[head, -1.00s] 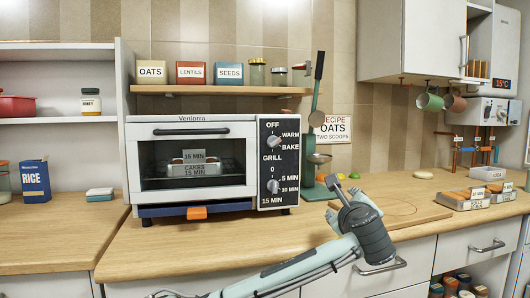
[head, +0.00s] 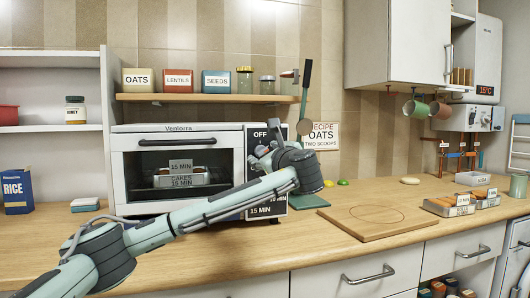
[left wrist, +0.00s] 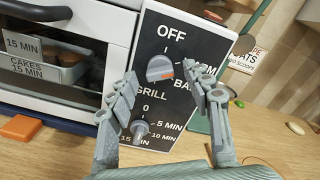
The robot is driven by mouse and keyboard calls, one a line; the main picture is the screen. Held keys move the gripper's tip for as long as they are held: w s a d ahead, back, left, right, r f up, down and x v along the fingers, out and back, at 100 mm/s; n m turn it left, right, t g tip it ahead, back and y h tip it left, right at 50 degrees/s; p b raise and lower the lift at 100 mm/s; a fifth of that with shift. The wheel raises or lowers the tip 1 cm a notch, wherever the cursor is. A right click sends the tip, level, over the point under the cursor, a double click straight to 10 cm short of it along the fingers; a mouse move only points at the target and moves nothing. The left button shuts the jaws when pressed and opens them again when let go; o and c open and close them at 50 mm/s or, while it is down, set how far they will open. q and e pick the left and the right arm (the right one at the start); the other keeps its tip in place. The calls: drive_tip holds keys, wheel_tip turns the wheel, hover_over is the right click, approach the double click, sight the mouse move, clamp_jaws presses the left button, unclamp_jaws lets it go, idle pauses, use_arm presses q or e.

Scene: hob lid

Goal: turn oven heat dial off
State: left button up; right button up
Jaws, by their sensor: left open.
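The toaster oven (head: 130,150) stands on the counter with a black control panel (left wrist: 185,40) on its right side. The heat dial (left wrist: 159,67), a grey knob with an orange mark, sits below OFF, with WARM, BAKE and GRILL printed around it. The mark lies on the dial's lower right; which word it points at is unclear. My left gripper (left wrist: 160,73) is open, its fingers on either side of the dial from the camera's view; contact is not clear. In the head view my left gripper (head: 264,150) hides the dial. My right gripper is out of view.
A timer dial (left wrist: 139,131) sits lower on the panel, near my left finger. A spatula (head: 305,95) stands upright right of the oven. A shelf (head: 200,98) with labelled tins runs above. A wooden board (head: 375,217) lies on the counter at right.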

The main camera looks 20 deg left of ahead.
use_arm(q)
drive_tip(key=shift+w+a, duration=0.1)
drive_tip(key=shift+w, duration=0.05)
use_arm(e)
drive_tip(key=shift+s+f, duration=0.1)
use_arm(q)
drive_tip(key=shift+c, duration=0.6)
clamp_jaws()
drive_tip(key=shift+f+n, duration=0.1)
drive_tip(key=shift+n, duration=0.2)
